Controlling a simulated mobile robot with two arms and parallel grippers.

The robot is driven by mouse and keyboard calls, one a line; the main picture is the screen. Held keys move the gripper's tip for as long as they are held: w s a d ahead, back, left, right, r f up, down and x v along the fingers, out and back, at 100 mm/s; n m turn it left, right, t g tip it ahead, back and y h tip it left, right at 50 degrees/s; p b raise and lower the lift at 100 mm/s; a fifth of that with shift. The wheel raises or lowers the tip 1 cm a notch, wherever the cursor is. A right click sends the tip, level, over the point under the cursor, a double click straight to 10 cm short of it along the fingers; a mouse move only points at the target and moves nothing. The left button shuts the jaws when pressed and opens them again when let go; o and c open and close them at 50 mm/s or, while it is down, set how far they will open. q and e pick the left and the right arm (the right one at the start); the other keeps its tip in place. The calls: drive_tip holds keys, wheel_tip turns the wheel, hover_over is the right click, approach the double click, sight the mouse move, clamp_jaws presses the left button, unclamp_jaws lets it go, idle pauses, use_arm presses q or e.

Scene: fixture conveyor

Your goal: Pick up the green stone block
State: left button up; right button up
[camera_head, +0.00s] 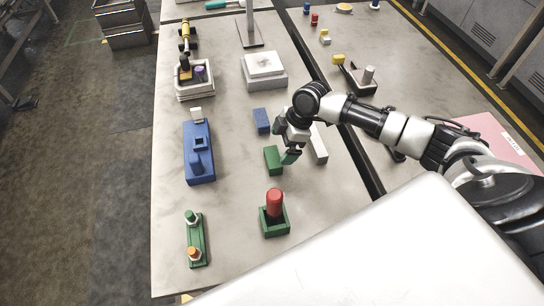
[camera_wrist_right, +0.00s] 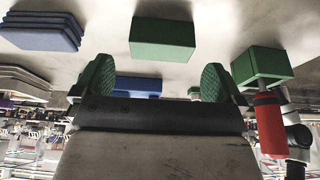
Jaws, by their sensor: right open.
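The green stone block (camera_head: 272,160) lies on the conveyor table, just left of my right gripper (camera_head: 289,156) in the head view. In the right wrist view the green block (camera_wrist_right: 163,39) shows whole, beyond the gap between the green fingertips of my right gripper (camera_wrist_right: 157,80). The fingers are wide apart with nothing between them, and they do not touch the block. My left gripper is in neither view.
A blue block (camera_head: 261,121) and a pale block (camera_head: 318,144) lie close to the gripper. A green holder (camera_head: 264,229) with a red cylinder (camera_head: 274,202) stands nearer. A blue fixture (camera_head: 199,140) stands to the left, with bare table between it and the green block.

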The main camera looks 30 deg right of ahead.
sight(272, 156)
drive_tip(key=shift+a+f, duration=0.15)
drive_tip(key=shift+f, duration=0.15)
drive_tip(key=shift+a+f, duration=0.15)
drive_tip(key=shift+f, duration=0.1)
drive_tip(key=p+x, duration=0.2)
drive_tip(key=x, duration=0.3)
drive_tip(key=shift+a+r, duration=0.1)
drive_tip(key=shift+a, duration=0.05)
drive_tip(key=shift+c, duration=0.8)
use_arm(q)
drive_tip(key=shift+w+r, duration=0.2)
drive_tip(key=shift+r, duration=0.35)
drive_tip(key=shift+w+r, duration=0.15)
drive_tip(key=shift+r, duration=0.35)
use_arm(e)
drive_tip(key=c, duration=0.7)
drive_tip(key=shift+o, duration=0.2)
